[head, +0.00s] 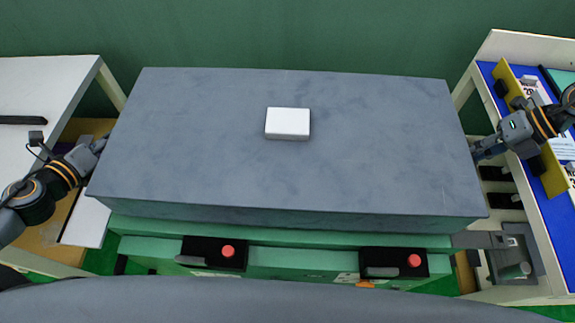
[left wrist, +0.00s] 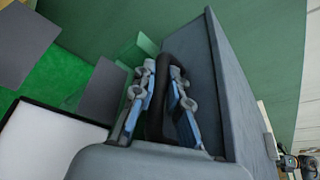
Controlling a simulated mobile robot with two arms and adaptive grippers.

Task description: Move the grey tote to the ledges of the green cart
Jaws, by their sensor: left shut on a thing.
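The grey tote (head: 300,175) is a wide, closed box lying level across the top of the green cart (head: 300,262). From above I cannot tell whether it rests on the ledges, which it hides. A small white block (head: 288,122) lies on its top. My left gripper (head: 98,146) is at the tote's left end. In the left wrist view its blue-padded fingers (left wrist: 160,95) are shut on a black handle (left wrist: 172,68) on the tote's end wall. My right gripper (head: 477,152) is at the tote's right end; its fingertips are mostly hidden.
Two black boxes with red buttons (head: 228,252) (head: 414,260) are on the cart's front. A white table (head: 40,75) stands at the left. A blue-topped bench (head: 545,215) with a yellow divider (head: 525,110) stands close at the right. A green wall is behind.

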